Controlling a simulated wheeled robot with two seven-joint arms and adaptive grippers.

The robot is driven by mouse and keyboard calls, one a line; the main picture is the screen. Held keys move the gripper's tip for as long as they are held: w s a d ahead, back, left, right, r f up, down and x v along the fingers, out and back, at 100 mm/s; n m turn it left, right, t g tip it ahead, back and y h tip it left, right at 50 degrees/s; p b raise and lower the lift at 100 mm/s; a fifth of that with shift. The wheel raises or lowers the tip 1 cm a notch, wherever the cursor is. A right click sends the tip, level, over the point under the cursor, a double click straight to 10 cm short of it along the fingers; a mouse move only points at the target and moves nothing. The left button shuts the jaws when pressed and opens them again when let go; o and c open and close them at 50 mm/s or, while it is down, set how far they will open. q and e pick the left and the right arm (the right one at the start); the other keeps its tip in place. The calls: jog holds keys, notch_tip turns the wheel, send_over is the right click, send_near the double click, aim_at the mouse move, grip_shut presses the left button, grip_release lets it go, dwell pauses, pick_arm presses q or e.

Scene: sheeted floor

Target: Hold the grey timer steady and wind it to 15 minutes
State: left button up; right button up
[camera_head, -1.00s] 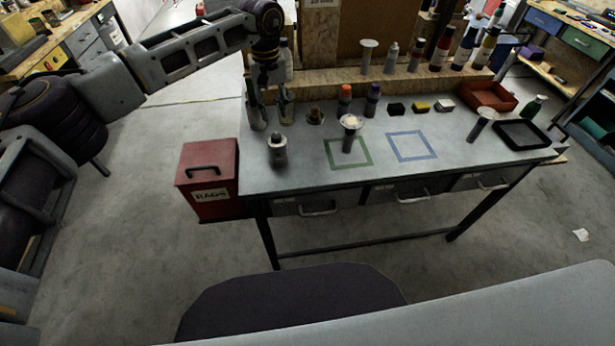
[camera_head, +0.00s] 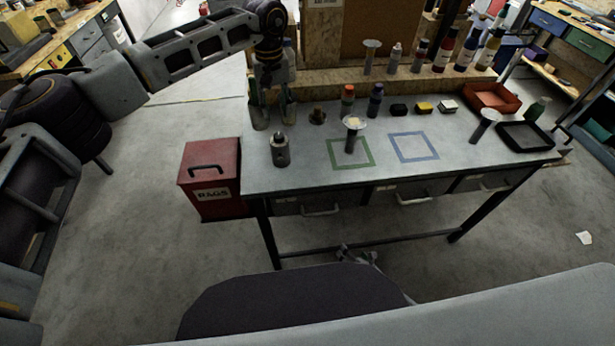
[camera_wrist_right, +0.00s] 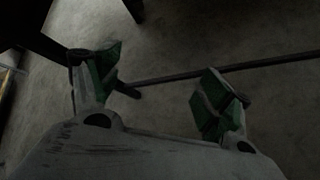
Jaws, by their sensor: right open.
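A small dark grey upright piece with a narrower, paler top (camera_head: 280,152) stands near the table's front left; it may be the timer, but no dial or marks can be read. My left gripper (camera_head: 273,117) points down over the left end of the table, behind this piece and apart from it. Its two fingers are spread with nothing seen between them. My right gripper (camera_head: 358,256) shows small and low, in front of the table and below its top. In the right wrist view its green-padded fingers (camera_wrist_right: 158,85) are wide apart over bare floor.
The grey table (camera_head: 300,177) bears a green square outline (camera_head: 368,154), a blue one (camera_head: 432,147) and a flared-top stand (camera_head: 351,140). A black tray (camera_head: 524,136) is at right.

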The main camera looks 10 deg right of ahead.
jog(key=w+a+r+n+t+y, duration=0.1)
jog(key=a+r+n+y, duration=0.1)
jog(key=a+r+n, duration=0.5)
jog(key=w+a+r+n+t+y, duration=0.1)
jog(key=w+a+r+n+y, duration=0.15)
jog(key=r+n, duration=0.55)
jog(key=w+a+r+n+t+y, duration=0.1)
jog(key=w+a+r+t, duration=0.15)
jog(key=r, duration=0.55)
jog(key=w+a+r+n+t+y, duration=0.1)
jog(key=w+a+r, duration=0.15)
jog(key=r, duration=0.55)
jog(key=m, duration=0.5)
send_near(286, 155)
jog(key=shift+s+d+g+y, duration=0.25)
jog(key=shift+s+d, duration=0.15)
jog(key=shift+s, duration=0.05)
jog(key=shift+w+a+r, duration=0.1)
jog(key=shift+w+a, duration=0.05)
jog(key=shift+w, duration=0.1)
jog(key=shift+x, duration=6.6)
